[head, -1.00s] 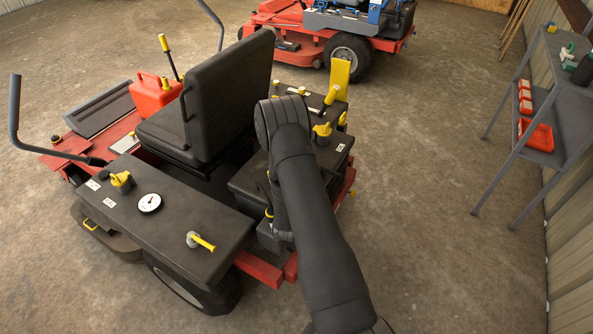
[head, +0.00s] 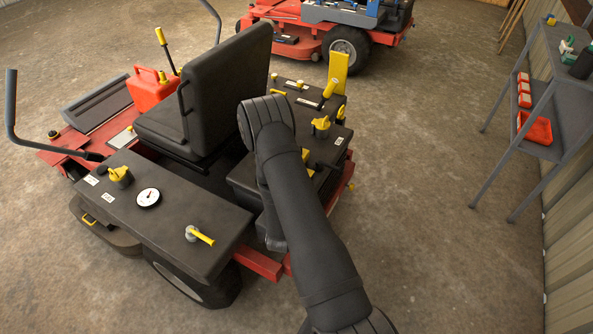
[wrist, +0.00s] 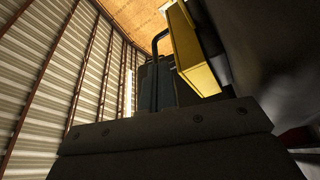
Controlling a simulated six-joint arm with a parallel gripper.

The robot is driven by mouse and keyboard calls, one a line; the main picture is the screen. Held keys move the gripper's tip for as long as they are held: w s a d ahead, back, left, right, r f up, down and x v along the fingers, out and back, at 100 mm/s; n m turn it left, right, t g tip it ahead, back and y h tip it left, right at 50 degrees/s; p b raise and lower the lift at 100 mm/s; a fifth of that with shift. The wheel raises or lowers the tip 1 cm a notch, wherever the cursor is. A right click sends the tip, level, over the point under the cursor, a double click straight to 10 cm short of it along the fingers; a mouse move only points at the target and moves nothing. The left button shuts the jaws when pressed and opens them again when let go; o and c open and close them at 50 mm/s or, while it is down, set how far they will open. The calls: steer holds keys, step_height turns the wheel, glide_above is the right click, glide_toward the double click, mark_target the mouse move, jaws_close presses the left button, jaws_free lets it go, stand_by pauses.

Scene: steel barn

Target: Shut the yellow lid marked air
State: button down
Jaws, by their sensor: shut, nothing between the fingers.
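A yellow flap (head: 337,72) stands upright at the back right of the mower's right-hand dark console (head: 290,90) in the head view. It is the likely lid, raised, but no mark on it can be read. A yellow panel (wrist: 192,52), probably the same flap, hangs large at upper right in the wrist view. My gripper is hidden behind my arm in the head view, and no fingertips can be made out in the wrist view. I cannot tell whether it touches the flap.
The left console (head: 165,215) carries a gauge (head: 148,198), a yellow knob (head: 119,174) and a yellow-handled valve (head: 200,236). The black seat (head: 228,85) rises beside my arm. A shelf (head: 548,110) stands right; the floor between is clear. A dark bolted edge (wrist: 165,132) fills the lower wrist view.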

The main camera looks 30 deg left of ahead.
steer(key=v, duration=1.2)
steer(key=shift+w+d, duration=0.15)
steer(key=x, duration=1.7)
steer(key=shift+w+r, duration=0.1)
steer(key=shift+w, duration=0.1)
